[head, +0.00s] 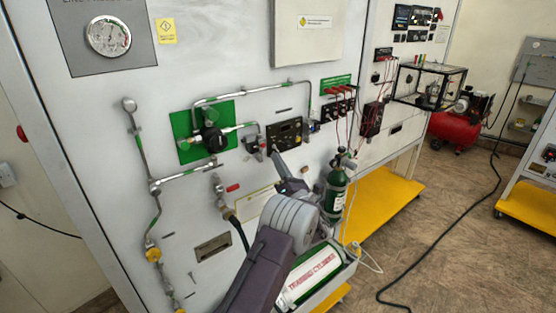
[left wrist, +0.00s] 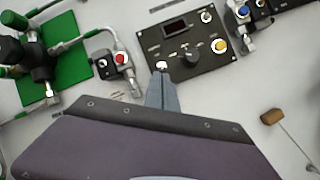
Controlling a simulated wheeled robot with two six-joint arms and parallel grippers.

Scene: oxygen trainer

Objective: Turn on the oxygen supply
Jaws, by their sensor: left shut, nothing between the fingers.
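The black control panel (head: 285,133) is on the white wall board; it also shows in the left wrist view (left wrist: 188,58). It carries a dark display (left wrist: 174,25), a yellow button (left wrist: 219,46), a toggle switch (left wrist: 206,16) and a small pale control (left wrist: 162,66) at its lower left. My left gripper (head: 278,158) is shut and empty; in the left wrist view its fingertips (left wrist: 161,80) are just below the pale control. I cannot tell if they touch it. A black valve (head: 211,136) on a green plate (head: 186,124) is to the left. My right gripper is out of view.
A fitting with a red button (left wrist: 120,58) is left of the panel. A green bottle (head: 336,190) stands to the right, above the white training cylinder (head: 310,275). Pipes and a hose are close to my left arm. A black cable (head: 436,255) crosses the floor.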

